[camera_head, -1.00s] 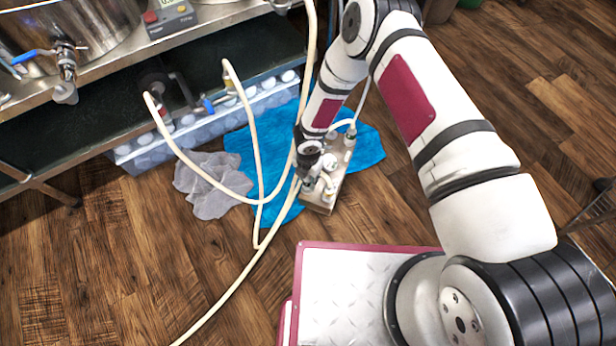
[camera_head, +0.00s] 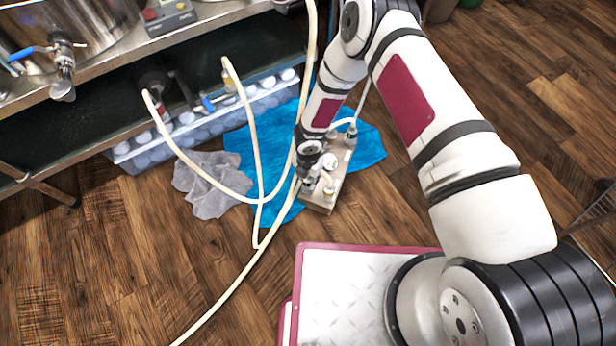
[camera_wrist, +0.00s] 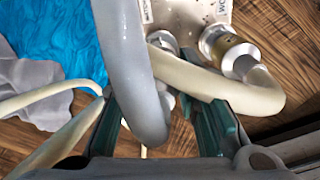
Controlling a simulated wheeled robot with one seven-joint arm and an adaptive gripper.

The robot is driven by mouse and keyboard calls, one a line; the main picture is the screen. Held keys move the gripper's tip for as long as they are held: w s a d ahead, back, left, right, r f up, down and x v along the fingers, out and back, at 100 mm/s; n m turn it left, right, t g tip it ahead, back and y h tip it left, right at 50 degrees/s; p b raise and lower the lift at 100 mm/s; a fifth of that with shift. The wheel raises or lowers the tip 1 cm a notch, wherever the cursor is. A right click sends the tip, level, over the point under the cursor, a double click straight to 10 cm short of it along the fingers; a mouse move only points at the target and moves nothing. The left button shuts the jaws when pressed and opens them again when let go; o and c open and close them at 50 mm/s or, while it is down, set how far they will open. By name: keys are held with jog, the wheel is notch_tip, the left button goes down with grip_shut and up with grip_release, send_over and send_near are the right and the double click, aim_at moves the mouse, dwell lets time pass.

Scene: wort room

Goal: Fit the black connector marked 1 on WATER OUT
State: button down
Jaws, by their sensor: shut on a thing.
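The metal plate unit (camera_head: 322,197) with several ports on top stands on the floor by the blue cloth. My gripper (camera_head: 311,182) is low over its near left part. In the wrist view the unit's top (camera_wrist: 190,14) shows two partly legible labels. A port (camera_wrist: 163,40) by the left label is partly hidden by hoses. My gripper (camera_wrist: 163,128) is closed around the end of a thick greyish hose (camera_wrist: 124,60). The black connector and its mark cannot be made out; hose and fingers cover that spot. I cannot tell whether it touches a port.
A brass-coloured fitting (camera_wrist: 236,52) with a cream hose (camera_wrist: 255,95) sits on the right port, and that hose crosses behind my fingers. A blue cloth (camera_head: 375,150) and grey cloth (camera_head: 208,185) lie on the floor. A clear bin (camera_head: 135,155) stands under the steel bench (camera_head: 90,75).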

jog(key=shift+f+b, duration=0.8)
jog(key=shift+f, duration=0.15)
jog(key=c, duration=1.1)
grip_release()
notch_tip(320, 180, up, 12)
